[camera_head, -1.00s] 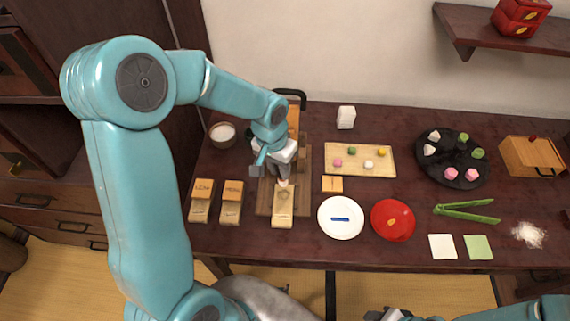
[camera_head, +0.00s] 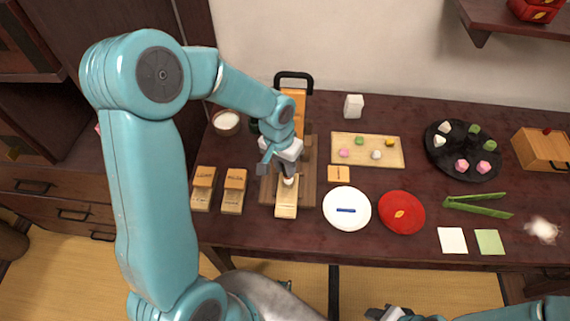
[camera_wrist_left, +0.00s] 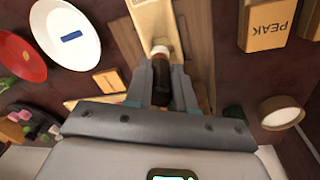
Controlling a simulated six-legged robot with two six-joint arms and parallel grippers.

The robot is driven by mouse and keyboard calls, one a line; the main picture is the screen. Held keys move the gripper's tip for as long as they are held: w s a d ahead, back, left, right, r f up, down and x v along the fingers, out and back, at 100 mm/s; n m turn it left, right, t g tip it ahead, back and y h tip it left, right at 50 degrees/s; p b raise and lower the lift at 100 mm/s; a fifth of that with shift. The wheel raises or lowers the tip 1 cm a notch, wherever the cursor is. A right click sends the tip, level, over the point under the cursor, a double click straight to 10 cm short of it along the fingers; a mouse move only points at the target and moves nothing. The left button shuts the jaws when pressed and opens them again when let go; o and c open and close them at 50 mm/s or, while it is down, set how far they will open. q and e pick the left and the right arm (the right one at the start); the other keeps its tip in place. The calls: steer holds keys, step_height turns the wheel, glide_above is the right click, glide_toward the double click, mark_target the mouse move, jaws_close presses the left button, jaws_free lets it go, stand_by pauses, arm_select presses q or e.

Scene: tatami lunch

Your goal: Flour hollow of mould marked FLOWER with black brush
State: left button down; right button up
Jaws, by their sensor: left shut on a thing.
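My left gripper (camera_head: 286,158) is shut on a brush (camera_wrist_left: 160,72) with a dark handle and a pale tip, which points down. The brush tip (camera_head: 289,181) is over a pale wooden mould (camera_head: 286,211) on a brown board (camera_head: 268,190); whether it touches is unclear. The mould also shows in the left wrist view (camera_wrist_left: 150,18); I cannot read its mark, and the tip hides its hollow. Two more moulds (camera_head: 202,200) (camera_head: 233,203) stand left with marked blocks. A bowl of white powder (camera_head: 227,122) sits behind them. My right gripper (camera_head: 386,313) is at the bottom edge, its jaws unclear.
A white plate (camera_head: 335,222) and a red plate (camera_head: 402,226) lie right of the mould. Behind is a tray of small sweets (camera_head: 394,158). Green tongs (camera_head: 480,208), a dark round tray (camera_head: 437,163) and spilled powder (camera_head: 543,230) are farther right.

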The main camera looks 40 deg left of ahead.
arm_select(q)
steer(key=shift+f+b, duration=1.15)
steer(key=shift+b, duration=0.1)
stand_by(0.8)
steer(key=shift+w+d+r, duration=0.1)
steer(key=shift+w, duration=0.05)
stand_by(0.4)
steer(key=shift+s+a, duration=0.25)
steer(key=shift+a, duration=0.05)
steer(key=shift+w+b, duration=0.3)
steer(key=shift+s+d, duration=0.15)
